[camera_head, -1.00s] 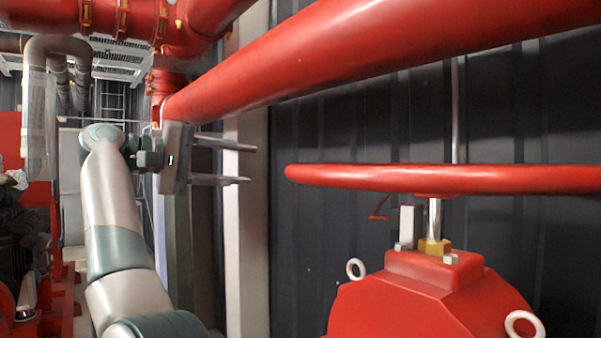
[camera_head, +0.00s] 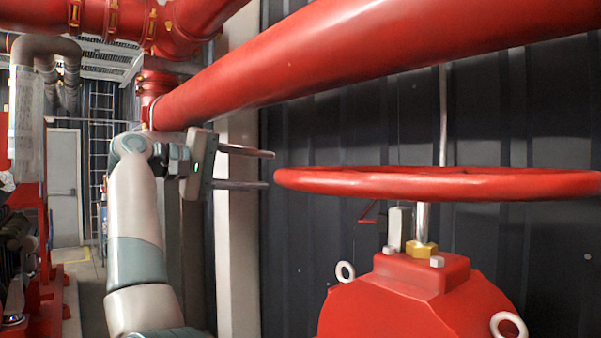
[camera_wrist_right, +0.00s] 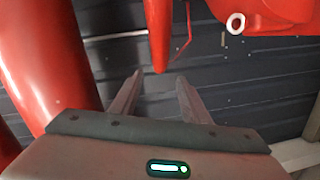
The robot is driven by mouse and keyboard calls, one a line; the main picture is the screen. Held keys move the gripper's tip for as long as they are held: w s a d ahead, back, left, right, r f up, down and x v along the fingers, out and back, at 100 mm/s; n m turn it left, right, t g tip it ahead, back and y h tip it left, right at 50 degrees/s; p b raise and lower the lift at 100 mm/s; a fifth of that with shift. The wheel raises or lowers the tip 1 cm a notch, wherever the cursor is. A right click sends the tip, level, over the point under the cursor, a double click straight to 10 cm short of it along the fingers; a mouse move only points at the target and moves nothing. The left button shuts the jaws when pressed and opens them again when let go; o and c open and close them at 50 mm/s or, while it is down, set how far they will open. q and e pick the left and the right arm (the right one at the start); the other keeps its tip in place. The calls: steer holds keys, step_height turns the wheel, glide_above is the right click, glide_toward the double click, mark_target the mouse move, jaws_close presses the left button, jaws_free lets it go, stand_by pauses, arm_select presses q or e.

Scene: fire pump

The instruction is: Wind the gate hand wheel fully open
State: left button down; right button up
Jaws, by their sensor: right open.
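The red gate hand wheel (camera_head: 440,186) is seen nearly edge-on, on a metal stem above a red valve body (camera_head: 415,300). My right gripper (camera_head: 270,170) is at the wheel's left edge, with its two fingers apart and pointing at the rim. In the right wrist view, the rim (camera_wrist_right: 158,40) comes down to just ahead of the gap between the open fingertips (camera_wrist_right: 160,76). The fingers do not hold the rim; whether one touches it I cannot tell. My left gripper is not in view.
A thick red pipe (camera_head: 350,50) runs diagonally above the wheel and my right gripper. A dark ribbed wall (camera_head: 330,230) stands behind. Lifting rings (camera_head: 345,271) stick up from the valve body. Red equipment is at the far left, with a grey door (camera_head: 63,185) beyond.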

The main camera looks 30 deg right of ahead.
steer(key=d, duration=0.3)
steer(key=d+p, duration=0.1)
steer(key=d, duration=0.2)
steer(key=d+f+p, duration=0.1)
steer(key=d, duration=0.3)
steer(key=shift+d+p, duration=0.3)
steer(key=shift+d, duration=0.25)
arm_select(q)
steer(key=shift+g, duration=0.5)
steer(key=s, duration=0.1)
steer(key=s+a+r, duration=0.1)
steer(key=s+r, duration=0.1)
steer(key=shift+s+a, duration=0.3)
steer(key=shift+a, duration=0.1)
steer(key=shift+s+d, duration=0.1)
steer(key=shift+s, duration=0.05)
arm_select(e)
jaws_close()
